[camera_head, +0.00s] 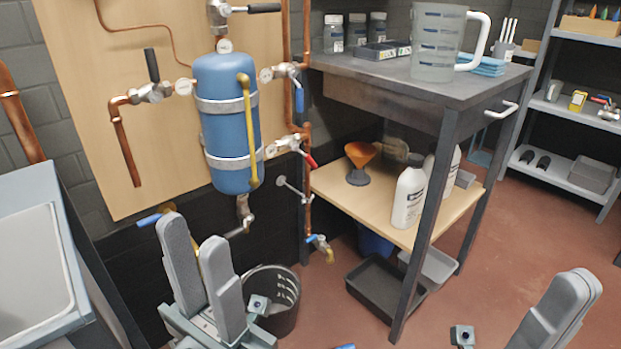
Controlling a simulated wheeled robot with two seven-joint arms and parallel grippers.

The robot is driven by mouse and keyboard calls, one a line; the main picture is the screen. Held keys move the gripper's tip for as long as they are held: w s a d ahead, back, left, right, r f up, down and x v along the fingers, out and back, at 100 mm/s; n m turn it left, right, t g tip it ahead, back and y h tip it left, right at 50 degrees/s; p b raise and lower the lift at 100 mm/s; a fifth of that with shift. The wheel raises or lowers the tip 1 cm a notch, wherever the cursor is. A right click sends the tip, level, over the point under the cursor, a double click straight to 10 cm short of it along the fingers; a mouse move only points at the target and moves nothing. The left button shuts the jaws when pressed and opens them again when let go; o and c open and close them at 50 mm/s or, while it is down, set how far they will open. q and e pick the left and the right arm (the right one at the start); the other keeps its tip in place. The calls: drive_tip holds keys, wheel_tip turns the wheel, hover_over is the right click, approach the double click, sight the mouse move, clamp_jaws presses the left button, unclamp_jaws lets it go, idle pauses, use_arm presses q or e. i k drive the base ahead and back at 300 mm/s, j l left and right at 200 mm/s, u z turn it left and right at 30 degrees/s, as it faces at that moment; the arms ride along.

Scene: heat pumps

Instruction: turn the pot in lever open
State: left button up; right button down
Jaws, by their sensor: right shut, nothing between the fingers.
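A blue pot (222,125) with metal bands is mounted on a wooden board. Several valves with levers surround it: a black lever (152,66) upright at the left, a black lever (264,8) lying sideways at the top, a blue lever (299,98) pointing down at the upper right, and a red lever (310,160) at the lower right. I cannot tell which is the pot in lever. My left gripper (192,234) is below the pot, with its fingers apart and nothing seen between them. My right gripper (578,285) is shut and empty at the lower right, away from the valves.
A dark workbench (440,95) with a jug (436,60) stands right of the board. A black bucket (277,316) stands on the floor by my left gripper. A sink (35,262) is at the left. Copper pipes run down the board. Red floor is clear at the right.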

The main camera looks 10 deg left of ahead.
sight(294, 146)
drive_tip(key=k, duration=0.6)
drive_tip(key=u, duration=1.6)
drive_tip(key=l, duration=0.8)
